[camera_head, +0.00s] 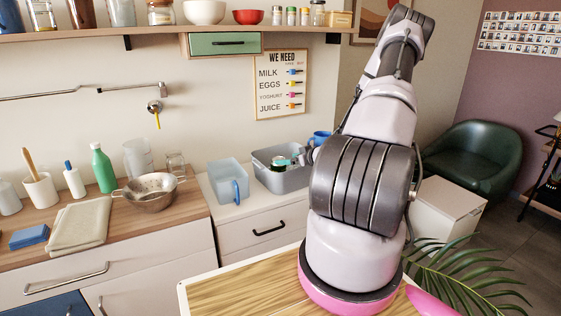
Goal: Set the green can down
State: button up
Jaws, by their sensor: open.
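A small teal-green item with a pale end (281,161), perhaps the green can, shows in the grey basin (288,183) on the white counter, right of centre. It is too small and too covered to tell whether it stands or lies, or touches the basin floor. My gripper (302,158) shows only in part at the basin's right side, beside the green item; my arm hides most of it. It is open. I cannot tell whether its fingers are still around the item.
A clear blue jug (229,180) stands left of the basin, and a blue mug (321,138) behind it. A colander (149,192) and a green bottle (103,168) stand on the left worktop. The wooden tabletop (245,289) in front looks bare.

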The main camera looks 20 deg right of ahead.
jog(key=s+a+r+m+g+h, duration=0.1)
jog(key=s+r+g+h, duration=0.15)
jog(key=r, duration=0.55)
jog(key=s+a+r+m+g+h, duration=0.1)
jog(key=s+r, duration=0.2)
jog(key=r, duration=0.5)
jog(key=s+a+r+m+g+h, duration=0.1)
jog(key=s+a+r+h, duration=0.15)
jog(key=r, duration=0.55)
jog(key=s+a+r+m+y, duration=0.1)
jog(key=s+a+r, duration=0.3)
jog(key=s, duration=0.3)
jog(key=s+a+r+m+g+y, duration=0.1)
jog(key=s+a+r+m+y, duration=0.1)
jog(key=s+a+r, duration=0.3)
jog(key=s+a+r+m+y, duration=0.1)
jog(key=s+a+r, duration=0.3)
jog(key=s+a, duration=0.3)
jog(key=s, duration=0.4)
jog(key=shift+r+y, duration=0.3)
jog(key=shift+r, duration=0.05)
jog(key=shift+d, duration=0.1)
